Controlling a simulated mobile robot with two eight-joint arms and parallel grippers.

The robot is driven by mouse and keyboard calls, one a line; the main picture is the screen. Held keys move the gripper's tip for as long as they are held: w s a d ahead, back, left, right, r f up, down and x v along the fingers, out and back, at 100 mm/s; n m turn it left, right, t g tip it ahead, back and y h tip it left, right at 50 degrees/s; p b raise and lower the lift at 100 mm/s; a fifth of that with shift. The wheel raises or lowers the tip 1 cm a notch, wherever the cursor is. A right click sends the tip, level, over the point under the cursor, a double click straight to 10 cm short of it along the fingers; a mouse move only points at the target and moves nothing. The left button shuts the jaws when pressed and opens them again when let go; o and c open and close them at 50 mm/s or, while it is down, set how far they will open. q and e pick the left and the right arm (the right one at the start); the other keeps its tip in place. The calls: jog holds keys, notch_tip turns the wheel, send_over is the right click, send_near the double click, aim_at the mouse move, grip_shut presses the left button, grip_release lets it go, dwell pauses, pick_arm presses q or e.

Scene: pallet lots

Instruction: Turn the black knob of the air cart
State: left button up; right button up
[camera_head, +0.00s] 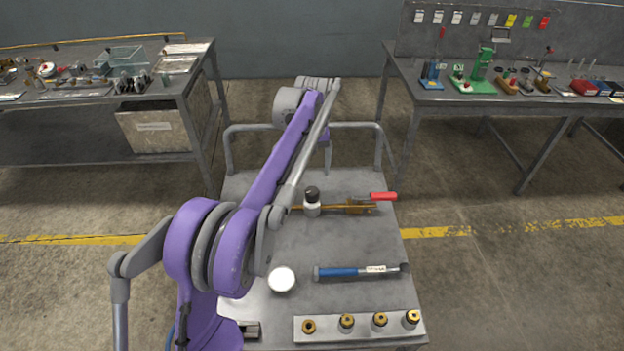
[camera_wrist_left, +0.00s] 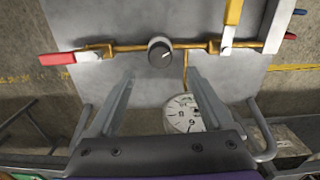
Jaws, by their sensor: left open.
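The black knob (camera_head: 312,191) of the air cart (camera_head: 350,240) sits on a pale round body on a brass pipe. In the left wrist view the knob (camera_wrist_left: 159,52) has a pale pointer mark. My left gripper (camera_wrist_left: 160,82) is open and empty. Its two fingers point toward the knob, one on each side of it in that view, with their tips apart from it. In the head view my purple arm hides the fingers and part of the pipe. My right gripper is not in view.
A red-handled valve (camera_head: 383,196) is beside the knob on the pipe. A dial gauge (camera_wrist_left: 182,114) and yellow handle (camera_wrist_left: 233,12) show in the wrist view. A blue tool (camera_head: 345,272), white disc (camera_head: 281,279) and brass-fitting block (camera_head: 360,324) lie nearer. Benches stand both sides.

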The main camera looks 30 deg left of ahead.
pick_arm(q)
jog(key=shift+r, duration=1.3)
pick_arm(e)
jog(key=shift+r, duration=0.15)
pick_arm(q)
jog(key=s+d+f+m+t+p, duration=0.1)
jog(key=s+d+m+t, duration=0.1)
jog(key=s+d, duration=0.6)
jog(key=s+d+f+m+t, duration=0.1)
jog(key=s+d+m+t, duration=0.2)
jog(key=s, duration=0.9)
jog(key=s+d+f+m, duration=0.1)
jog(key=s+d+f, duration=0.2)
jog(key=s+f, duration=0.3)
jog(key=s, duration=0.3)
jog(key=shift+d+f+m, duration=0.4)
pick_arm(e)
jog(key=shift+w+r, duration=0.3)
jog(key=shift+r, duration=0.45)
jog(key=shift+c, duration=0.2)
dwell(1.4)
